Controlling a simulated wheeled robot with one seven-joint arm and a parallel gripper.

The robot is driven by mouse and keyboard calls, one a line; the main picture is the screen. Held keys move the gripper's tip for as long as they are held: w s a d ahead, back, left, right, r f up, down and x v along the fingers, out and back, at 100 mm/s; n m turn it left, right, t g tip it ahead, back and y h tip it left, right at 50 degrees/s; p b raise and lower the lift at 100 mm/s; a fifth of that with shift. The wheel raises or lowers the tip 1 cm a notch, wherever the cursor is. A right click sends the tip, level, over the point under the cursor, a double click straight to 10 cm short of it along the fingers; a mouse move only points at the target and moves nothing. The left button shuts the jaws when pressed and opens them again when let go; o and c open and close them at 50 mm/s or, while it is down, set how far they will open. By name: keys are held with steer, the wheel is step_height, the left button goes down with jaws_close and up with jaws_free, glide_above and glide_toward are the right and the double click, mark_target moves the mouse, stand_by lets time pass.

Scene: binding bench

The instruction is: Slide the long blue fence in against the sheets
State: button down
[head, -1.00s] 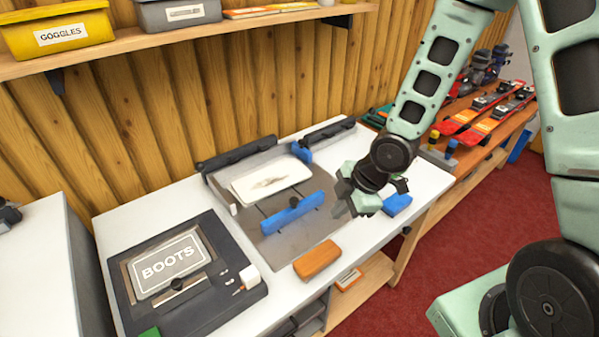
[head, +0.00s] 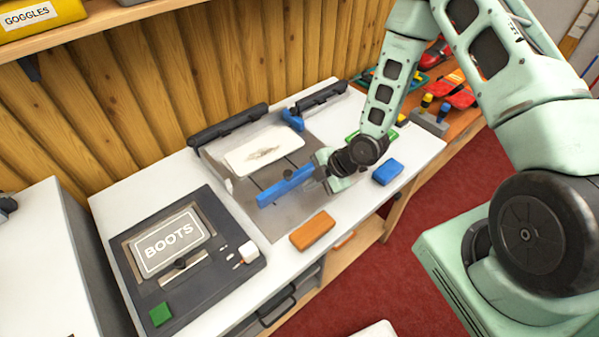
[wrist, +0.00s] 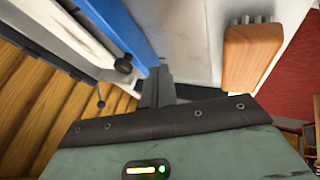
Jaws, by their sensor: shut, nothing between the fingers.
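The long blue fence (head: 287,187) stands on the grey plate of the jig (head: 283,222), in front of the white sheets (head: 263,150). A strip of bare plate with dark slots shows between fence and sheets. A dark knob (wrist: 123,64) sits by the fence in the wrist view. My gripper (head: 318,180) is shut and empty at the fence's right end. In the wrist view its fingertips (wrist: 158,75) are right beside the blue fence (wrist: 125,30); I cannot tell whether they touch it. The gripper hides part of the fence's right end in the head view.
A short blue fence (head: 293,119) stands at the back right of the sheets. Dark bars line the jig's back. An orange block (head: 313,231) and a blue block (head: 387,172) lie in front and right. The BOOTS device (head: 190,255) fills the left of the bench.

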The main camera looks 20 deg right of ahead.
mark_target(287, 184)
steer(key=shift+w+a+f+p, duration=0.1)
steer(key=shift+w+a+p, duration=0.25)
steer(key=shift+w, duration=0.35)
steer(key=shift+w+a+f+p, duration=0.1)
steer(key=shift+w+a+p, duration=0.1)
steer(key=shift+w+p, duration=0.35)
steer(key=shift+w+a+f+p, duration=0.1)
steer(key=shift+w+a+p, duration=0.15)
steer(key=shift+w, duration=0.55)
steer(key=shift+a, duration=0.1)
